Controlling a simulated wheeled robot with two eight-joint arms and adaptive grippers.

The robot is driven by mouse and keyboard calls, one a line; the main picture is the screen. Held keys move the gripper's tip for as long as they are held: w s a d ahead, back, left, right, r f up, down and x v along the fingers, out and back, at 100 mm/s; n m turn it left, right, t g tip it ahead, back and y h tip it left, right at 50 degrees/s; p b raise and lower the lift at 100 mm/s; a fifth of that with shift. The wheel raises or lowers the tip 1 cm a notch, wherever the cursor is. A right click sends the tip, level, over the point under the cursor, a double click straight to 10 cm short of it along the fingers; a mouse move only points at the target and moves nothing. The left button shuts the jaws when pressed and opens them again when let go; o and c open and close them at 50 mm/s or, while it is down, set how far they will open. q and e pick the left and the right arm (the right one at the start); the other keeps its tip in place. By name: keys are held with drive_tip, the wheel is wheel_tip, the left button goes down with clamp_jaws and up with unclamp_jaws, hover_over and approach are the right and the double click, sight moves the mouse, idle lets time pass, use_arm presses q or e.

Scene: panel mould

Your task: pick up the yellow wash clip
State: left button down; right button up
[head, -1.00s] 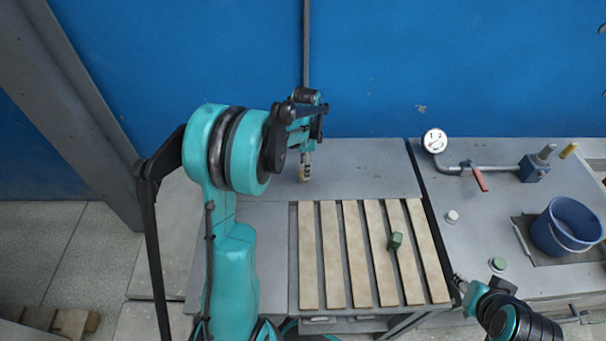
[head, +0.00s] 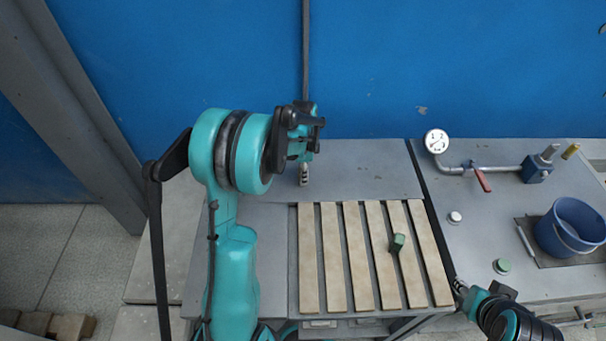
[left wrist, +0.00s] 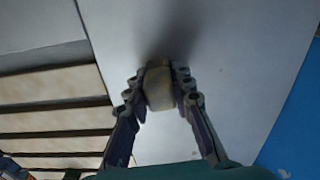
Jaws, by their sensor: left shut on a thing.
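My left gripper (head: 304,178) is low over the grey table top, behind the slatted rack. In the left wrist view its fingers (left wrist: 159,88) are shut on a dull yellow-tan block (left wrist: 158,86), with a finger against each side. Its lower end is in dark shade, and I cannot tell whether it touches the surface. A small yellow upright piece (head: 570,152) stands at the back right, beside the blue valve block. I cannot tell from its shape which of the two is the wash clip. My right gripper (head: 459,285) is at the rack's front right corner, too small to read.
The slatted rack (head: 333,255) carries a green block (head: 397,243). On the right table stand a gauge (head: 436,141) with a pipe and red lever (head: 482,181), a blue bucket (head: 570,228) and a green button (head: 502,266). A blue wall (head: 400,70) closes the back.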

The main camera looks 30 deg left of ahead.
use_arm(q)
drive_tip(key=shift+r, duration=0.1)
wheel_tip(320, 180, up, 4)
drive_tip(key=shift+r+p, duration=0.1)
drive_tip(key=shift+p, duration=0.9)
drive_tip(key=w+d+r+p, duration=0.3)
drive_tip(key=d+r, duration=0.3)
drive_tip(key=d, duration=0.5)
drive_tip(key=shift+w+r, duration=0.3)
drive_tip(key=shift+w, duration=0.2)
drive_tip(key=shift+s, duration=0.1)
